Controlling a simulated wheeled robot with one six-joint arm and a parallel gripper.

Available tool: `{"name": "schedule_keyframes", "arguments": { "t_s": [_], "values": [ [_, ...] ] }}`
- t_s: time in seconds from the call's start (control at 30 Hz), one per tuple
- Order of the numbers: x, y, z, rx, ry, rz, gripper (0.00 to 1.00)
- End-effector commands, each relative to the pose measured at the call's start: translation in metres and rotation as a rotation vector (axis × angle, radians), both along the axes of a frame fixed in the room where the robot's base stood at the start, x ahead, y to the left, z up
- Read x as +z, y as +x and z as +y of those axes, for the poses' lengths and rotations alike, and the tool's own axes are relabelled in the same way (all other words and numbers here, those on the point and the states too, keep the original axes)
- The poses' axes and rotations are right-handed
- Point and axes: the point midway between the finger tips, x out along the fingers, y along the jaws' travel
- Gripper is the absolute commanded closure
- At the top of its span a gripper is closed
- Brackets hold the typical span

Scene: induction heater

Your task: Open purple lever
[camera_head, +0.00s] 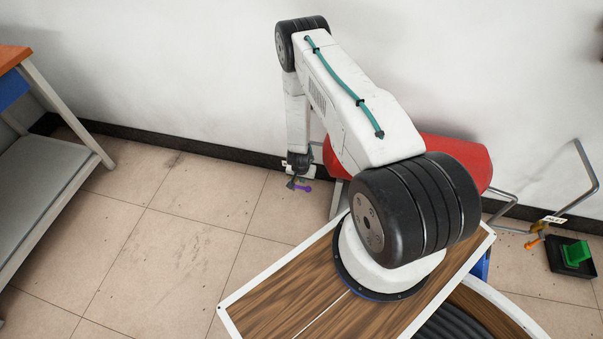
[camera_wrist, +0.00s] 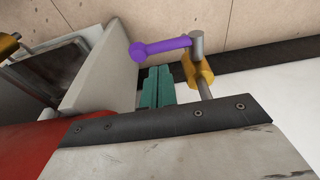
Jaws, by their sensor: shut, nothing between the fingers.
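The purple lever (camera_wrist: 160,47) has a rounded knob at its left end in the wrist view. Its right end joins a grey stem (camera_wrist: 197,44) above a brass valve body (camera_wrist: 197,76) on a pipe. My gripper (camera_wrist: 156,72) shows two teal fingers close together, shut and empty. In the picture the fingertips lie just below the lever's knob; I cannot tell if they touch it. In the head view the purple lever (camera_head: 302,188) shows small by the wall base, right by the end of my arm. My gripper (camera_head: 296,172) is small and dark there.
A red rounded body (camera_head: 452,155) stands right of the lever, close to the wall. At the right are an orange lever (camera_head: 533,243) and a green object on a black base (camera_head: 573,257). A shelf unit (camera_head: 45,165) stands at left. Tiled floor between is clear.

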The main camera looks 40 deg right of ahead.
Motion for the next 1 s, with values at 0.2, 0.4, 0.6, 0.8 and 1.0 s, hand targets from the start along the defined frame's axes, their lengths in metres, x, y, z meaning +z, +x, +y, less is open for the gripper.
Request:
{"name": "schedule_keyframes", "arguments": {
  "t_s": [0.2, 0.4, 0.6, 0.8, 1.0],
  "values": [
    [-0.024, -0.004, 0.004, 0.0, 0.001, 0.001, 1.0],
    [-0.029, -0.004, 0.005, 0.0, 0.001, 0.001, 1.0],
    [-0.028, -0.004, 0.005, 0.0, 0.001, 0.001, 1.0],
    [-0.029, -0.004, 0.005, 0.001, 0.001, 0.001, 1.0],
    [-0.031, -0.005, 0.007, 0.005, 0.001, 0.001, 1.0]
  ]
}}
